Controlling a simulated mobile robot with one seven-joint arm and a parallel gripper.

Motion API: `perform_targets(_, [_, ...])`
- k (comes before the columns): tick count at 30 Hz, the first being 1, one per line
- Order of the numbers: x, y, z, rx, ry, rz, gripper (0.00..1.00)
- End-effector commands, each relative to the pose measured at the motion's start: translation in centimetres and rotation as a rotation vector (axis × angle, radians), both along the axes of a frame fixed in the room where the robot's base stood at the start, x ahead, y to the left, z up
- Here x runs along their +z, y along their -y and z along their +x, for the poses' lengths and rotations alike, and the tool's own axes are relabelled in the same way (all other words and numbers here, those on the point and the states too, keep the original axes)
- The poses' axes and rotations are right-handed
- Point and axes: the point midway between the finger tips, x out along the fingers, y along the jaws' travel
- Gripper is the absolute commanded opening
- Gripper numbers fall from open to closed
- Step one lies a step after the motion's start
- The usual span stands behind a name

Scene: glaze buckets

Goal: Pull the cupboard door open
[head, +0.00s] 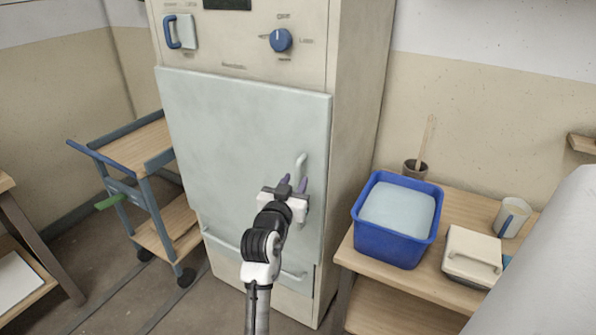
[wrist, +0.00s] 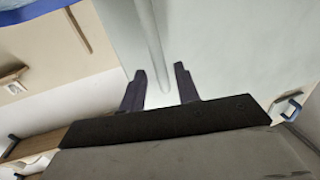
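The cupboard door (head: 240,150) is a pale grey-green panel on the front of the tall cream cabinet. It looks closed against the cabinet. Its upright light handle (head: 300,168) is near the right edge of the door. My gripper (head: 294,183) is at the lower part of the handle, with its dark fingers apart. In the wrist view, the handle (wrist: 150,40) runs down to between the two fingers of my gripper (wrist: 160,76), with gaps on both sides. I cannot tell whether the fingers reach around it or stop just short.
A blue knob (head: 281,40) and a blue-handled latch (head: 180,32) are above the door. A horizontal bar (head: 225,245) is below. A trolley (head: 135,150) stands left. A bench (head: 362,268) at right carries a blue tub (head: 385,240), a lidded box (head: 472,254) and a mug (head: 511,216).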

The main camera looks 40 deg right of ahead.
Motion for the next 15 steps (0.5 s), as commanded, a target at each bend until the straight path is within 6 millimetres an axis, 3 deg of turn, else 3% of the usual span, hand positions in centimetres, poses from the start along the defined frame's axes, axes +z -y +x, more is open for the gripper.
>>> perform_targets(6, [0.1,2.4,1.5,-0.001,-0.001,0.0,0.32])
perform_targets(15, [0.0,2.9,2.0,0.0,0.0,-0.001,0.32])
